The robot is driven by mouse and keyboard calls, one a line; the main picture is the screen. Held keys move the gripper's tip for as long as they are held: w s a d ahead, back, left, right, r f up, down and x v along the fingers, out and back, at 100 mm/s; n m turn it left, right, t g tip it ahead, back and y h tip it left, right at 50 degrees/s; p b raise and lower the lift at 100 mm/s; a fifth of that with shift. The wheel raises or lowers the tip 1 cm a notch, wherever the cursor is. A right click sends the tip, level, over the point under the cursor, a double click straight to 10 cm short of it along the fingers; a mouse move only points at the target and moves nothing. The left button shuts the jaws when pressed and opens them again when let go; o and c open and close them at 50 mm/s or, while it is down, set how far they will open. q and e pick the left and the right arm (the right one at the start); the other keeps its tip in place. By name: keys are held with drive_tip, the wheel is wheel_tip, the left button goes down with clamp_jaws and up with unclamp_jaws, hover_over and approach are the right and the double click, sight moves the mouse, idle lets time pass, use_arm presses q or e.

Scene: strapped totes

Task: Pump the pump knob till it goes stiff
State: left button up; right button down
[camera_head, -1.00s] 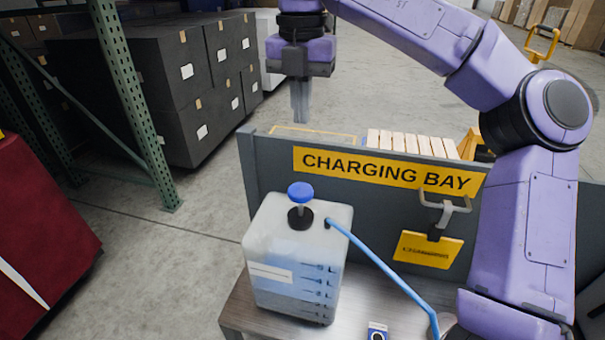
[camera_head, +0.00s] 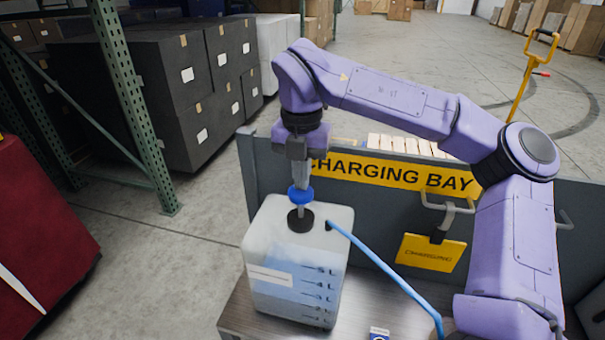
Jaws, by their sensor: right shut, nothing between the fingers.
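The blue pump knob (camera_head: 299,196) stands on the black cap (camera_head: 300,220) of a translucent white tank (camera_head: 297,268) with blue liquid and litre marks. My right gripper (camera_head: 301,186) points straight down over the knob, its fingers together and empty. Its fingertips are at the knob's top, overlapping it in view, and seem to touch it. The fingertips hide part of the knob. A blue hose (camera_head: 385,268) runs from the tank's top to the right. My left gripper is not in view.
The tank stands on a bench (camera_head: 245,318) before a grey panel with a yellow "CHARGING BAY" sign (camera_head: 395,175). A yellow tag (camera_head: 430,252) hangs on the panel. Dark boxes and a green rack (camera_head: 135,100) stand at left. A small dial (camera_head: 379,334) shows at the bottom.

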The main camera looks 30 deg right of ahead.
sight(302, 195)
wheel_tip(302, 195, down, 5)
drive_tip(key=b, duration=0.4)
drive_tip(key=shift+s, duration=0.1)
drive_tip(key=shift+r, duration=0.2)
wheel_tip(302, 195, up, 5)
drive_tip(key=p, duration=0.4)
drive_tip(key=shift+r, duration=0.1)
wheel_tip(302, 195, up, 9)
drive_tip(key=shift+r, duration=0.15)
